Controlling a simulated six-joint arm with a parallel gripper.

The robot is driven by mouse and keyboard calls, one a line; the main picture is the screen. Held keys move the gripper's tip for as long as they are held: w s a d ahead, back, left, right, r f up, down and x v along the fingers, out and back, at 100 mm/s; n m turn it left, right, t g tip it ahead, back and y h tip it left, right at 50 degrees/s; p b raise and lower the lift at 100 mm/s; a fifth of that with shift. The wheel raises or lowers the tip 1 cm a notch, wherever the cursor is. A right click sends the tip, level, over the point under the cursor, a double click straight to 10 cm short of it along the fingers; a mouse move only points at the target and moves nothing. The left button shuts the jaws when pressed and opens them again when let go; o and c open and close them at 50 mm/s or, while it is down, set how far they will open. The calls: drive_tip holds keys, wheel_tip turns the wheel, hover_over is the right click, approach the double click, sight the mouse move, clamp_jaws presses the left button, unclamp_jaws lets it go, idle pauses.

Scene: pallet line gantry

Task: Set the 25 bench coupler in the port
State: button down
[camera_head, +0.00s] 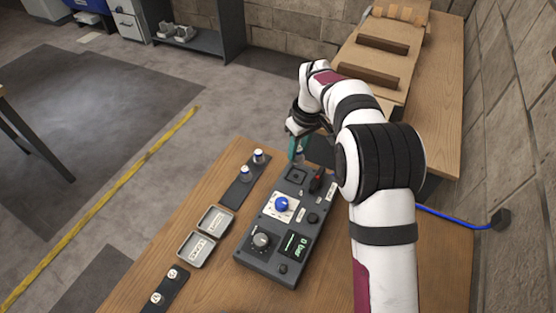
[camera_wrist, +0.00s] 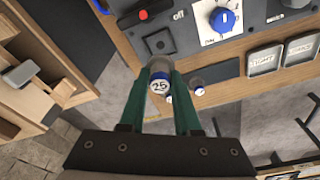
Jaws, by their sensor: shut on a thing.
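My gripper (camera_wrist: 160,88) is shut on the 25 coupler (camera_wrist: 159,85), which has a grey body, a blue ring and a white face marked 25. In the head view my gripper (camera_head: 299,147) is at the far end of the dark bench panel (camera_head: 246,256), with the coupler mostly hidden. A dark square socket, which looks like the port (camera_head: 296,174), is on the panel's far end, just below my gripper in the picture. I cannot tell the height between coupler and socket. Two other blue-and-white couplers (camera_head: 245,173) (camera_head: 259,156) stand on a black strip left of the panel.
A second strip (camera_head: 177,285) is nearer. A wooden rack (camera_head: 350,90) stands behind.

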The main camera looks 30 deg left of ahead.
drive_tip(key=shift+f, duration=3)
drive_tip(key=shift+f, duration=0.55)
drive_tip(key=shift+c, duration=0.3)
unclamp_jaws()
drive_tip(key=shift+r, duration=3.55)
